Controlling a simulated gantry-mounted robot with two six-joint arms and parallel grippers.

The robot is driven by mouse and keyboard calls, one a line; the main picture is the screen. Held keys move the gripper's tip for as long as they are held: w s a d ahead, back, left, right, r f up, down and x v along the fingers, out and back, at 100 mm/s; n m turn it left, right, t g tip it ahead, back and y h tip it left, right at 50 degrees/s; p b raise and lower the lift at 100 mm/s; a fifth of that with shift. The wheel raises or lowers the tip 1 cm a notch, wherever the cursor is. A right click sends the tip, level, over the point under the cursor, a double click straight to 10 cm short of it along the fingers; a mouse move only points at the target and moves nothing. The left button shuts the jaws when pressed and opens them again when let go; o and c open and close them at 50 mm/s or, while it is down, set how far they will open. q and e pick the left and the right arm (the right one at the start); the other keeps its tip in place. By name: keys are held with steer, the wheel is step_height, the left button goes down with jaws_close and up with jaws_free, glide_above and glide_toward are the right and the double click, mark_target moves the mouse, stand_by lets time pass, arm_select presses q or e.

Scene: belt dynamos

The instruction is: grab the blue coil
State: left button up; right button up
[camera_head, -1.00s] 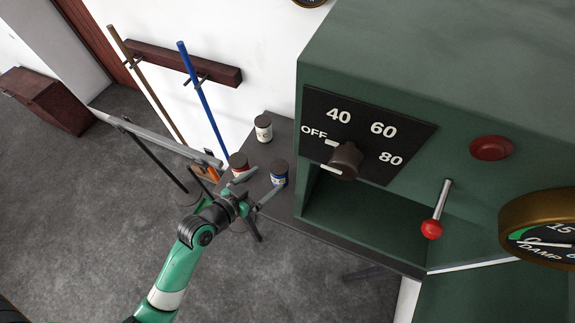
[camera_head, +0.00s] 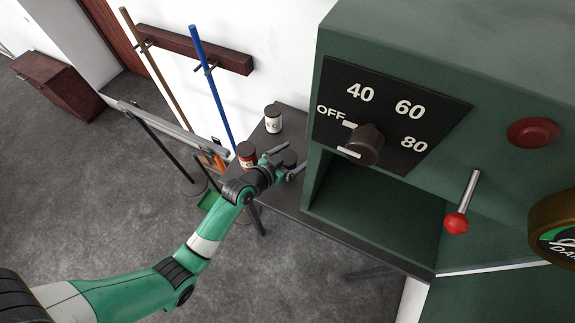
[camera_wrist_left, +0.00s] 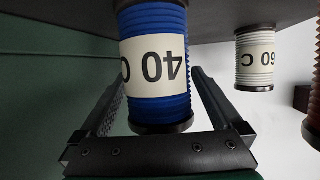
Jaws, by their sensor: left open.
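The blue coil (camera_wrist_left: 158,95) has a white label reading 40 C, upside down in the left wrist view, and dark end caps. It stands on the dark bench; in the head view its dark cap (camera_head: 289,158) shows beyond my gripper, its body mostly hidden. My left gripper (camera_head: 291,160) is open, its fingers reaching toward the blue coil. In the left wrist view the coil appears between the two fingers, with gaps on both sides and no clear contact. My right gripper is in neither view.
A red coil (camera_head: 246,154) stands close left of my gripper. A white coil (camera_head: 272,118), labelled 60 C in the left wrist view (camera_wrist_left: 255,62), stands farther back. The green cabinet (camera_head: 375,220) stands close on the right. The bench (camera_head: 292,198) has free room at its front.

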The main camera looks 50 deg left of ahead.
arm_select(q)
jaws_close()
steer(key=shift+r, duration=0.1)
stand_by(0.3)
steer(key=shift+r, duration=0.1)
step_height(320, 180, up, 10)
steer(key=p, duration=0.3)
